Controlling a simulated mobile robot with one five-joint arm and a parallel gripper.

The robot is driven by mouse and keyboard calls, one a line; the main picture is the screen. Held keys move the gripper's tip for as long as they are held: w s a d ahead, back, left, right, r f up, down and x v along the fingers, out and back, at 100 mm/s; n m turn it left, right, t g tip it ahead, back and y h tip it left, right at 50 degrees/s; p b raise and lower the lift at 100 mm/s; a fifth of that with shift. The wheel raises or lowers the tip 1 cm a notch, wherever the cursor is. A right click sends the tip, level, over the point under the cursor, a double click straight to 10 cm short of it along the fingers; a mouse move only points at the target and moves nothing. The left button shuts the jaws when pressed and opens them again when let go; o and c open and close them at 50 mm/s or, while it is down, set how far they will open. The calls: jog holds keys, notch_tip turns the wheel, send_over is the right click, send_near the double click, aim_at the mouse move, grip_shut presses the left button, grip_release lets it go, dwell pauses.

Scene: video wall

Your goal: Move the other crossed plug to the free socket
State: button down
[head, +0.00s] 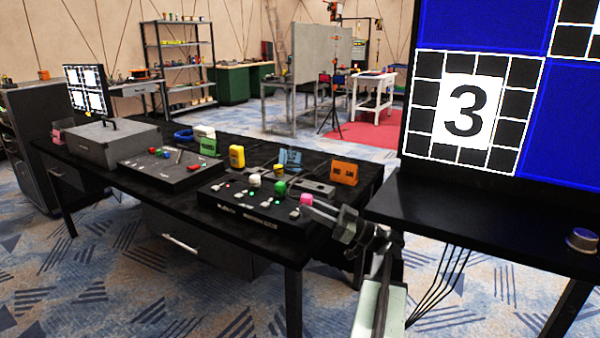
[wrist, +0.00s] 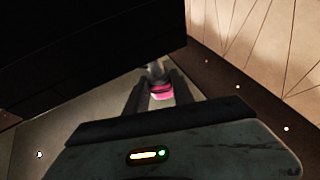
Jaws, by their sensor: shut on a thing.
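A black socket box (head: 262,213) stands near the front right of the dark table, with small lit lights and several pale sockets on top. A green plug (head: 280,187) and a white plug (head: 255,181) show at its back edge. My gripper (head: 311,206) is at the box's right end, shut on a pink plug (head: 306,199). In the wrist view the pink plug (wrist: 161,92) sits between the two fingers, with a grey part beyond it. I cannot tell whether the plug is seated in a socket or clear of it.
A grey sloped panel (head: 172,170) with coloured knobs and a grey case (head: 108,143) stand left on the table (head: 100,178). Yellow (head: 237,157) and orange (head: 344,172) blocks stand behind the box. A large screen (head: 472,110) rises on the right.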

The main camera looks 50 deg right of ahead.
jog(key=shift+w+d+r+p, duration=0.15)
jog(key=shift+w+r+p, duration=0.1)
jog(key=shift+r+p, duration=0.05)
jog(key=w+d+r+m+t+h+p, duration=0.2)
jog(key=w+d+r+m+h+p, duration=0.1)
jog(key=w+d+r+h+p, duration=0.3)
jog(key=shift+m+h, duration=0.4)
jog(key=f+b, duration=0.4)
jog(key=s+f+b, duration=0.1)
jog(key=f+b, duration=0.1)
jog(key=f, duration=0.1)
jog(key=shift+s+d, duration=0.1)
jog(key=shift+d, duration=0.1)
jog(key=shift+f+b, duration=0.6)
jog(key=shift+f, duration=0.1)
dwell(0.6)
jog(key=shift+c, duration=2.4)
grip_release()
